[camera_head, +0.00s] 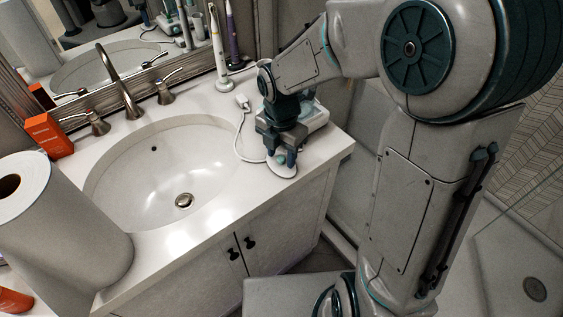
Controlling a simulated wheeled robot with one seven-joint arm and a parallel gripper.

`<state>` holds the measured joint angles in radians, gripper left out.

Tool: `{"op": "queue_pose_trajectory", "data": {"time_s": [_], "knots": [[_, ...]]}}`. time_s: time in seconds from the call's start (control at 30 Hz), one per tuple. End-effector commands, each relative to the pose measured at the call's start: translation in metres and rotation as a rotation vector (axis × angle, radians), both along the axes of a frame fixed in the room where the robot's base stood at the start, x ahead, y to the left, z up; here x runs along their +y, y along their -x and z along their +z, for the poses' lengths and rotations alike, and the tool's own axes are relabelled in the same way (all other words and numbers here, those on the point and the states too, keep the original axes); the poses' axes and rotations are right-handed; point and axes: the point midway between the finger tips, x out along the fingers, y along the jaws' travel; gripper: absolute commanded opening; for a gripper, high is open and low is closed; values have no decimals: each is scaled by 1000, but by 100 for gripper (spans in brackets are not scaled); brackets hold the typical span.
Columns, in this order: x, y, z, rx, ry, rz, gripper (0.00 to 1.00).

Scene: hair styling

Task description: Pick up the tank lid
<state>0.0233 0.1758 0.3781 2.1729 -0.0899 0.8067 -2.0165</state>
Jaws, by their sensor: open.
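My gripper (282,157) points down over the right front part of the white counter. It is open, with its fingertips just above a small, flat, white rounded piece (283,172) that looks like the tank lid. A small teal spot shows on this piece between the fingers. I cannot tell whether the fingers touch it. A white appliance (318,117) stands right behind the gripper, partly hidden by my arm. A white cord with a white end piece (242,101) lies to its left.
A sink basin (150,185) with a metal faucet (121,82) fills the counter's middle. A paper towel roll (75,225) and an orange box (49,135) stand at left. Electric toothbrushes (217,50) stand behind, near the mirror. The counter's right front edge is close to the gripper.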

Motion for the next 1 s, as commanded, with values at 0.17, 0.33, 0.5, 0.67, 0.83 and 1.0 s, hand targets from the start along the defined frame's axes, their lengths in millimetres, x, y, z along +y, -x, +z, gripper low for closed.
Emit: {"op": "queue_pose_trajectory", "data": {"time_s": [0.17,0.33,0.5,0.67,0.83,1.0], "knots": [[0,0,-4,1,1,-1,44],[0,0,-4,0,0,-1,24],[0,0,-4,0,0,-1,0],[0,0,-4,0,0,-1,0],[0,0,1,-1,0,-2,0],[0,-1,18,-3,-1,-3,0]]}}
